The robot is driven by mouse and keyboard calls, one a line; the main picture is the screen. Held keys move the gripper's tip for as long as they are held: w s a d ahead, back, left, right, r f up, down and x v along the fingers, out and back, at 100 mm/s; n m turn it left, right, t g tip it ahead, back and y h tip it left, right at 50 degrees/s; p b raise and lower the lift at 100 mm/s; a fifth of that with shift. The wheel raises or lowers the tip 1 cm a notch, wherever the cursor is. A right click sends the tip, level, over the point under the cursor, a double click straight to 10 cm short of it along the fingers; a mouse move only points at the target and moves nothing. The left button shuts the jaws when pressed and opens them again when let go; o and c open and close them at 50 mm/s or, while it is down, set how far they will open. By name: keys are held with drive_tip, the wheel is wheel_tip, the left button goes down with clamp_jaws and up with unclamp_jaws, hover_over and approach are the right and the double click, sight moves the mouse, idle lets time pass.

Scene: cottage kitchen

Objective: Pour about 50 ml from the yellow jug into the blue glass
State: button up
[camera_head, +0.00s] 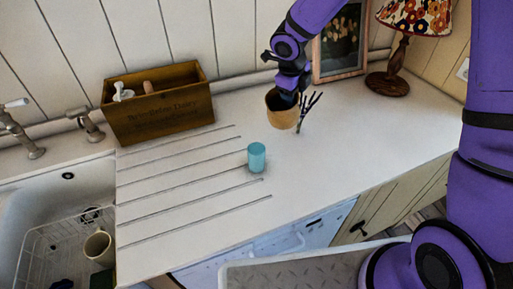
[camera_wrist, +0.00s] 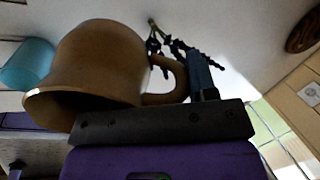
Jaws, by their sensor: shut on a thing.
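The yellow jug (camera_head: 283,115), ochre in colour, is at the back of the white worktop, with its mouth showing. My gripper (camera_head: 293,94) is at the jug, partly hidden. In the wrist view the jug (camera_wrist: 112,55) is large, with its handle (camera_wrist: 168,88) at my gripper (camera_wrist: 200,82), which is shut on it. I cannot tell whether the jug touches the worktop, or what is inside it. The blue glass (camera_head: 256,157) stands upright on the worktop, left of and nearer than the jug. The glass (camera_wrist: 28,64) also shows at the left in the wrist view.
A dark branching thing (camera_head: 309,106) is close beside the jug on the right. A wooden box (camera_head: 157,108) stands at the back left, a lamp (camera_head: 388,83) and picture frame (camera_head: 339,45) at the back right. The sink is at left. Worktop around the glass is clear.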

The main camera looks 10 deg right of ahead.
sight(284, 107)
drive_tip(key=shift+s+a+r+t+h, duration=0.1)
drive_tip(key=shift+s+a+t+h, duration=0.3)
drive_tip(key=shift+s+a+t, duration=0.15)
drive_tip(key=shift+s+a+f+t+h, duration=1)
drive_tip(key=shift+s+a+f, duration=0.1)
drive_tip(key=shift+f, duration=0.1)
drive_tip(key=shift+r, duration=0.15)
drive_tip(key=shift+s+a+r+t+h, duration=0.35)
drive_tip(key=shift+r+t+h, duration=0.15)
drive_tip(key=shift+t+h, duration=0.1)
drive_tip(key=shift+s+a+r+t+h+b, duration=0.3)
drive_tip(key=shift+s+r+t+h+b, duration=0.15)
drive_tip(key=shift+r+t+h, duration=0.2)
drive_tip(key=shift+s+a+r+t+h+b, duration=0.3)
drive_tip(key=shift+r+t+h+b, duration=0.1)
drive_tip(key=shift+r+b, duration=0.15)
drive_tip(key=shift+s+a+r+t+h+b, duration=0.3)
drive_tip(key=shift+r+h+b, duration=0.1)
drive_tip(key=shift+b, duration=0.2)
idle(1.0)
